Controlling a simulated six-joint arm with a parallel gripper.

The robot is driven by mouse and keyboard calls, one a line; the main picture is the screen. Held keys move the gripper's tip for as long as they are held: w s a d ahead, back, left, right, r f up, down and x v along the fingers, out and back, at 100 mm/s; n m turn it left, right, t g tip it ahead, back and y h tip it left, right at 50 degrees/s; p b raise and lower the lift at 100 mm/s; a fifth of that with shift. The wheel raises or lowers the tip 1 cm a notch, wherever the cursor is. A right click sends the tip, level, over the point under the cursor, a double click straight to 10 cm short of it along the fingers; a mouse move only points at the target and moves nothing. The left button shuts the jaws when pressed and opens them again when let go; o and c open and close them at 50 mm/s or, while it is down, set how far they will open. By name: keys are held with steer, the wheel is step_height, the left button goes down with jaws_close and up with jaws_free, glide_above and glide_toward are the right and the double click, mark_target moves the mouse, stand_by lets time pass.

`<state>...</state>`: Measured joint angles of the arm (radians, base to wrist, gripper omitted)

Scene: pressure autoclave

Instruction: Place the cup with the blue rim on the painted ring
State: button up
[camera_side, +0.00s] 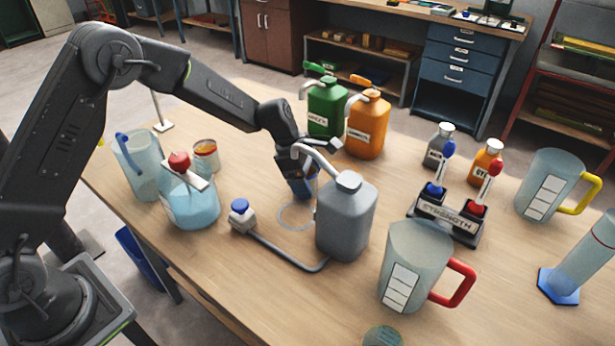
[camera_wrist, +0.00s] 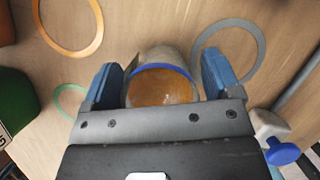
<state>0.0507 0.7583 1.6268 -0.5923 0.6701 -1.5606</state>
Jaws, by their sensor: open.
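The cup with the blue rim (camera_wrist: 163,70) holds orange-brown contents. In the wrist view it stands between the two blue fingers of my gripper (camera_wrist: 160,78), with small gaps on both sides. A grey painted ring (camera_wrist: 254,58) lies just right of the cup, which is beside it, not inside it. In the side view my gripper (camera_side: 298,186) is low over the table, behind the pale ring (camera_side: 281,216). The fingers and the grey canister mostly hide the cup there. My gripper is open.
A grey canister (camera_side: 346,222) stands close right of the ring. A blue-capped piece (camera_side: 241,216) with a bar lies left of it. Green (camera_side: 325,108) and orange (camera_side: 368,128) canisters stand behind. An orange ring (camera_wrist: 101,22) and a green ring (camera_wrist: 58,98) also lie on the table.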

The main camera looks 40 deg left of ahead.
steer(key=s+a+r+m, duration=0.2)
steer(key=s+r+m, duration=0.15)
steer(key=r, duration=0.55)
steer(key=s+a+r+m, duration=0.2)
steer(key=s+a+r, duration=0.15)
steer(key=r, duration=0.55)
steer(key=s+a+r+m+t+y, duration=0.1)
steer(key=s+r+m+y, duration=0.1)
steer(key=s+m, duration=0.6)
steer(key=s+a+r+m+t+y, duration=0.1)
steer(key=s+m, duration=0.7)
steer(key=s, duration=0.8)
steer(key=shift+r+t+y, duration=0.4)
steer(key=shift+t+y, duration=0.1)
steer(key=shift+t, duration=0.3)
steer(key=shift+o, duration=0.5)
steer(key=shift+s+a+f+m, duration=0.2)
steer(key=shift+s+f+m, duration=0.05)
steer(key=shift+s+m, duration=0.3)
steer(key=shift+w, duration=0.15)
